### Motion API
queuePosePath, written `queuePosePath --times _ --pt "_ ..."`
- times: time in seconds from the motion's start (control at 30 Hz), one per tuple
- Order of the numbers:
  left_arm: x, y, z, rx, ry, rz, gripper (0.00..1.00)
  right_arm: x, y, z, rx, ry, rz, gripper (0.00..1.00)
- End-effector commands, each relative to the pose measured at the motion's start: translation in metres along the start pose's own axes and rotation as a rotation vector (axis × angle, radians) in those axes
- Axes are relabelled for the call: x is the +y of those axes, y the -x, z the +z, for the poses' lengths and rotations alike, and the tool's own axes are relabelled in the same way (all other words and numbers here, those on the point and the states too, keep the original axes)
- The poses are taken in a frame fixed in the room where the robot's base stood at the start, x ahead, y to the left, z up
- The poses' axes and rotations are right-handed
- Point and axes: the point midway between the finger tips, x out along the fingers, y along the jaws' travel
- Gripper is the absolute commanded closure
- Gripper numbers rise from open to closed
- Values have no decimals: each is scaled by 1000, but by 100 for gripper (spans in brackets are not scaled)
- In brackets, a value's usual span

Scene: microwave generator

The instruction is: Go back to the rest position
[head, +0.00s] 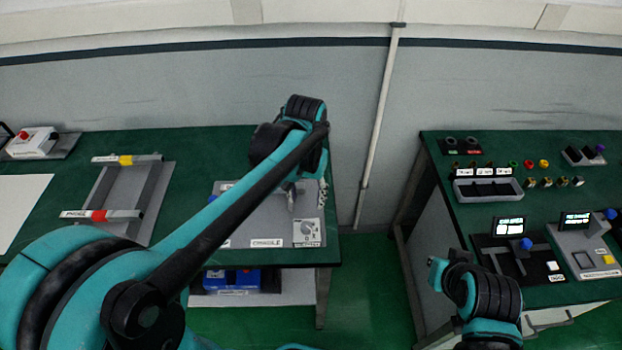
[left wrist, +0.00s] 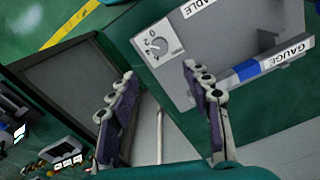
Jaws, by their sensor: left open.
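My left arm reaches from the lower left across the left bench in the head view. My left gripper (head: 306,196) hangs over the grey cradle plate (head: 262,231), partly hidden by its own wrist. In the left wrist view the two fingers (left wrist: 158,71) are spread apart with nothing between them. The plate's dial (left wrist: 157,46) and a blue-banded bar labelled GAUGE (left wrist: 262,65) lie beyond the fingertips. My right arm shows at the lower right of the head view; its gripper cannot be made out.
The left bench (head: 190,150) also bears a grey frame (head: 158,205) with yellow and red bands and a red-button box (head: 32,142). A blue box (head: 232,280) sits on the shelf below. The right bench (head: 440,150) holds screens and buttons. Green floor (head: 375,290) lies between the benches.

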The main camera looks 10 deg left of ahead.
Motion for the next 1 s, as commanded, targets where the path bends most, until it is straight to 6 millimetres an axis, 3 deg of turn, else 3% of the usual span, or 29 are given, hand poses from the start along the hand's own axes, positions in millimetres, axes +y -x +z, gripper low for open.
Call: queuePosePath --times 0.33,0.7,1.0 --pt "-4 0 10 44 5 2 51 0 -4 3 0 0 0 100" --pt "-30 -22 81 426 40 -2 51 0 -27 19 0 0 0 100" --pt "-39 -43 106 610 54 -17 51 0 -35 25 0 0 0 100"
